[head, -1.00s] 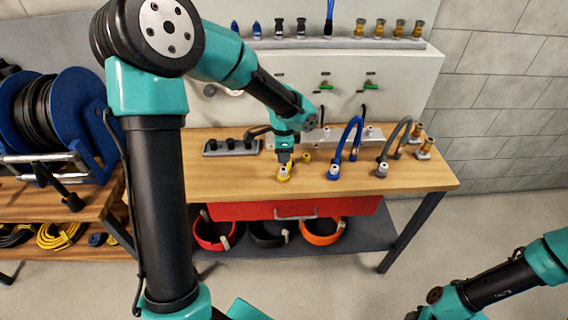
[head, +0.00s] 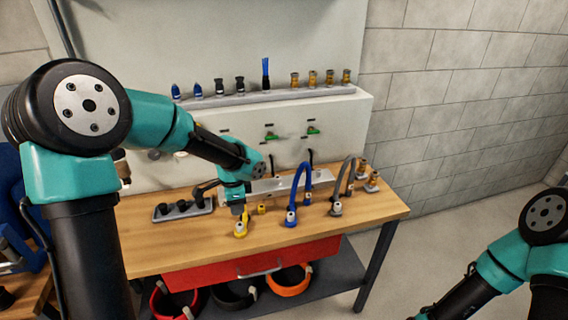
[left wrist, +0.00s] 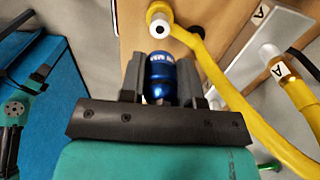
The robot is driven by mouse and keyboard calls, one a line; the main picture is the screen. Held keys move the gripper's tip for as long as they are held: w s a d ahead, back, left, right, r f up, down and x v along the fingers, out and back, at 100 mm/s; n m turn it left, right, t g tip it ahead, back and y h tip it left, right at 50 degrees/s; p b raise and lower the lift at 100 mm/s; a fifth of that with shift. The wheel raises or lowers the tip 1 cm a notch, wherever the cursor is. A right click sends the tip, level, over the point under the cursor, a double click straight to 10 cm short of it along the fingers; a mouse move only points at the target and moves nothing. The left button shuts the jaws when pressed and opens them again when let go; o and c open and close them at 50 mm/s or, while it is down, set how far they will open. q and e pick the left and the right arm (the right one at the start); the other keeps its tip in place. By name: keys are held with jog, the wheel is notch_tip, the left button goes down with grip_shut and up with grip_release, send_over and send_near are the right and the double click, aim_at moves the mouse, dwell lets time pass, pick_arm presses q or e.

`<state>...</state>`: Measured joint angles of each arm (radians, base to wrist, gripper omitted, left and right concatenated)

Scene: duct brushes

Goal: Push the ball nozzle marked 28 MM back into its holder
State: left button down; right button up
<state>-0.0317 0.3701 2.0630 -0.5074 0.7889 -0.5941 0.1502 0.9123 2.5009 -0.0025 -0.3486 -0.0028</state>
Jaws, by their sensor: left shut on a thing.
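My left gripper (left wrist: 160,92) is shut on a blue, rounded nozzle (left wrist: 160,72) with small white lettering, too blurred to read with certainty. In the head view the left gripper (head: 238,209) points down over the bench, close above the yellow hose's end fitting (head: 240,230); the nozzle is hard to make out there. In the left wrist view that yellow fitting (left wrist: 160,25), with a white face and dark hole, lies just beyond the nozzle. I cannot tell whether they touch. The right gripper is out of view; only my right arm shows at lower right.
A dark rack (head: 165,215) with several black posts stands left on the bench (head: 160,250). A blue hose (head: 308,185) and a grey hose (head: 347,178) arch to the right. A grey shelf (head: 290,94) holds nozzles, a blue brush and brass fittings. The front bench top is clear.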

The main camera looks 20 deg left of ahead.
pick_arm(q)
jog(key=shift+d, duration=0.1)
jog(key=w+d+f+n, duration=0.1)
jog(key=w+d+n, duration=0.1)
jog(key=d, duration=0.1)
jog(key=w+d+f+n, duration=0.1)
jog(key=w+d+n, duration=0.1)
jog(key=d+n, duration=0.1)
jog(key=w+d+f+n, duration=0.1)
jog(key=w+d+n, duration=0.2)
jog(key=d, duration=0.1)
jog(key=shift+d+f, duration=0.3)
jog(key=shift+f, duration=0.1)
jog(key=shift+s+d, duration=0.1)
jog(key=shift+d, duration=0.05)
jog(key=d+f+m, duration=0.1)
jog(key=d+m, duration=0.1)
jog(key=d, duration=0.3)
jog(key=s+d+f+m, duration=0.1)
jog(key=d+m, duration=0.2)
jog(key=d, duration=0.2)
jog(key=s+d+f+m, duration=0.1)
jog(key=d+f+m, duration=0.1)
jog(key=d, duration=0.3)
jog(key=shift+s+d+m, duration=0.1)
jog(key=shift+s+m, duration=0.15)
jog(key=shift+m, duration=0.25)
jog(key=shift+r, duration=0.1)
